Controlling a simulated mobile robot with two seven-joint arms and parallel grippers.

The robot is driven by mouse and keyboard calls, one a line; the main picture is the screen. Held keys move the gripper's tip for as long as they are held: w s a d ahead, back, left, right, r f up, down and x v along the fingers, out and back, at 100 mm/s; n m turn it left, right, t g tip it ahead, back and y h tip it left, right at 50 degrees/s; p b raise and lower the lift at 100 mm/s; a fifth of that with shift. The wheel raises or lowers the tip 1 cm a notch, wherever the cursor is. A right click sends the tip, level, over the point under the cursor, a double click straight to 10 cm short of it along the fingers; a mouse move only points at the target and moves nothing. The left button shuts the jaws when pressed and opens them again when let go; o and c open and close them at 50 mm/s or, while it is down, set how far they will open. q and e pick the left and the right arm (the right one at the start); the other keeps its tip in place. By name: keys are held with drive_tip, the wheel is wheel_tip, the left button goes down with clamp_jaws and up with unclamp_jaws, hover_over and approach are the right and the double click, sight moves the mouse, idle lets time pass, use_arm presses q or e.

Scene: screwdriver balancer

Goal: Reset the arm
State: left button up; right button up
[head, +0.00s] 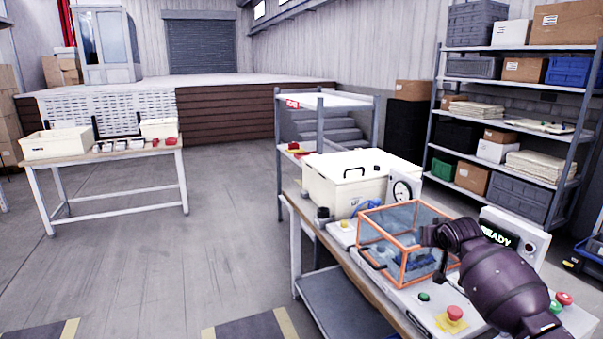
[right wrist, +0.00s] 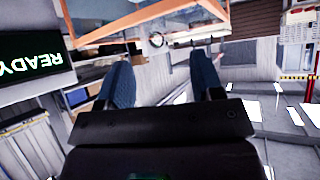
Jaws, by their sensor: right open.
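My right arm (head: 495,285) comes in from the lower right of the head view, its dark wrist end beside the orange-framed clear box (head: 372,238). In the right wrist view my right gripper (right wrist: 163,78) is open, its two blue fingers apart with nothing between them. The box's orange edge (right wrist: 150,22) crosses the top of that view; I cannot tell how far it is from the fingertips. A display reading READY (head: 497,233) stands behind my right arm, and appears upside down in the right wrist view (right wrist: 35,62). My left gripper is not in view.
The bench carries a cream bin (head: 345,190), a round gauge (head: 402,191), a red button on a yellow base (head: 455,313) and a green button (head: 424,297). Loaded shelves (head: 520,110) stand at the right. A second table (head: 105,155) is at the left, with open floor between.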

drive_tip(key=s+a+f+n+t+y, duration=0.1)
drive_tip(key=s+a+f+n+t, duration=0.1)
drive_tip(key=s+a+f, duration=0.5)
drive_tip(key=s+a+f+n+t+y, duration=0.1)
drive_tip(key=s+a+f+n+t, duration=0.15)
drive_tip(key=s, duration=0.95)
drive_tip(key=s+f+m+g, duration=0.1)
drive_tip(key=s+f, duration=0.3)
drive_tip(key=s, duration=0.5)
drive_tip(key=s+d+f+g+h, duration=0.1)
drive_tip(key=s+f, duration=0.4)
drive_tip(key=s, duration=0.4)
drive_tip(key=s+d+f+m+g, duration=0.1)
drive_tip(key=s+f, duration=0.4)
drive_tip(key=s, duration=0.5)
drive_tip(key=shift+f+m+g+h, duration=0.15)
drive_tip(key=shift+m+g+h, duration=0.2)
drive_tip(key=shift+g, duration=0.1)
